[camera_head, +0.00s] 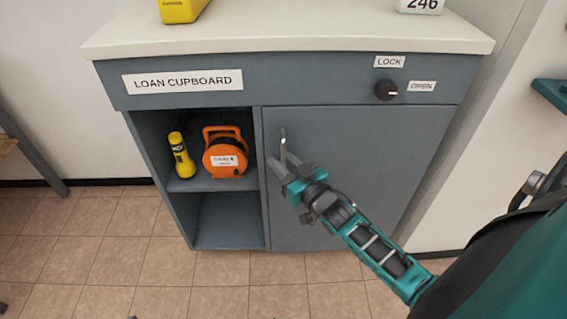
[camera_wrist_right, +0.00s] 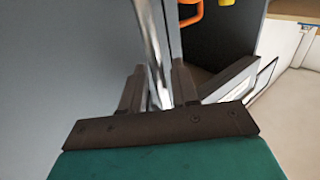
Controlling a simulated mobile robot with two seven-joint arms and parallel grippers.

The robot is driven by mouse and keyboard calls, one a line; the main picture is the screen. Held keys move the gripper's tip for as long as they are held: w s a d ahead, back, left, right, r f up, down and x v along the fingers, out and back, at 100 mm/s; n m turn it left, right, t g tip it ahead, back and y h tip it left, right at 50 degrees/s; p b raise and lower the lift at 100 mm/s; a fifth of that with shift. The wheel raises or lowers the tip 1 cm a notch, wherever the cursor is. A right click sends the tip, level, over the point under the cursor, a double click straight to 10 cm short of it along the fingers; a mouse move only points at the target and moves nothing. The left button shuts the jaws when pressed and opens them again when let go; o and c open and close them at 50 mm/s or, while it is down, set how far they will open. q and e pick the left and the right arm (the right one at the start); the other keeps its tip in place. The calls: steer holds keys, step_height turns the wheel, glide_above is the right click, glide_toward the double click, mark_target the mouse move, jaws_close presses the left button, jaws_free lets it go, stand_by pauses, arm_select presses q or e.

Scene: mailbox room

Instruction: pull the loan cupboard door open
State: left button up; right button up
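The loan cupboard (camera_head: 187,98) is grey with a white top, and its door (camera_head: 345,170) fills the right part of the front. The door looks closed, flush with the frame. A thin upright metal handle (camera_head: 283,143) stands near the door's left edge. My right gripper (camera_head: 292,172) is at the lower part of the handle. In the right wrist view the handle (camera_wrist_right: 152,40) passes between the two fingers (camera_wrist_right: 160,88), which sit close on either side of it. The gripper looks shut on it. My left gripper is not in view.
A dark lock knob (camera_head: 386,90) sits above the door under a LOCK label. The open shelves at left hold a yellow torch (camera_head: 181,155) and an orange reel (camera_head: 226,155). The tiled floor (camera_head: 95,240) in front is clear.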

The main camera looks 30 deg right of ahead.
jaws_close()
stand_by(0.5)
